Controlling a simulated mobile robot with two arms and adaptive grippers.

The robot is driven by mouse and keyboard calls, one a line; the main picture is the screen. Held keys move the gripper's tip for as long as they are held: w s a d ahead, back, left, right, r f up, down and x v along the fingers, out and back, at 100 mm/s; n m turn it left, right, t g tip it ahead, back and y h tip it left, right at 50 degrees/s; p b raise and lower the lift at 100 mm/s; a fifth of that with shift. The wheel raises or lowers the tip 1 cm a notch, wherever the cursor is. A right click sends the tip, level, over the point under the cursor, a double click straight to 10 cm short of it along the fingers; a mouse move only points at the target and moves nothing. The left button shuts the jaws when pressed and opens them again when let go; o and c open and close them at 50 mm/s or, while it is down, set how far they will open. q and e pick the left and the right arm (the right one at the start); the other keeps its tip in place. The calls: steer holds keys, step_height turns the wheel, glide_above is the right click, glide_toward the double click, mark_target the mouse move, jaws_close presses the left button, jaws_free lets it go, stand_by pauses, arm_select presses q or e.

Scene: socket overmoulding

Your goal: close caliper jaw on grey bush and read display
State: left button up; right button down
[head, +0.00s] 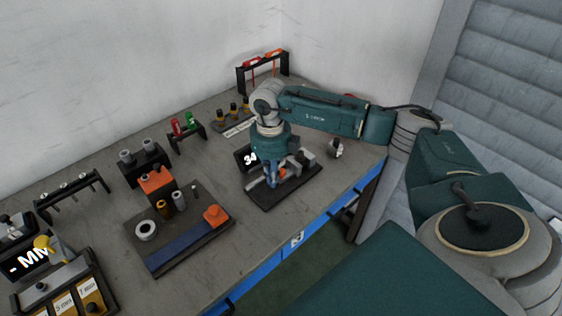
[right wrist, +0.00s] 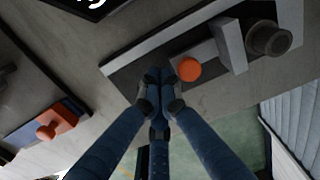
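The caliper fixture sits on a dark base plate (head: 300,190) near the table's front edge, with a grey rail. Its black display (head: 247,158) shows "34"; my arm may hide more characters. The orange knob (right wrist: 188,69) is on the rail; it also shows in the head view (head: 282,173). A grey upright jaw (right wrist: 230,45) stands right of the knob, and the grey bush (right wrist: 268,38) is just beyond it. My right gripper (right wrist: 157,78) points down with fingertips together, directly left of the knob; contact is unclear. My left gripper is out of view.
Left of the fixture is a dark tray (head: 150,262) with a blue strip, a white ring (head: 146,230) and an orange knob. Small racks stand along the wall. A labelled box (head: 65,292) is at the lower left. Bare table lies between tray and fixture.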

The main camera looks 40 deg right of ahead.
step_height(320, 180, up, 8)
steer(key=p, duration=0.4)
steer(key=shift+a+f+p, duration=0.15)
steer(key=shift+f+p, duration=0.05)
steer(key=shift+p, duration=0.1)
steer(key=shift+a, duration=0.1)
stand_by(0.3)
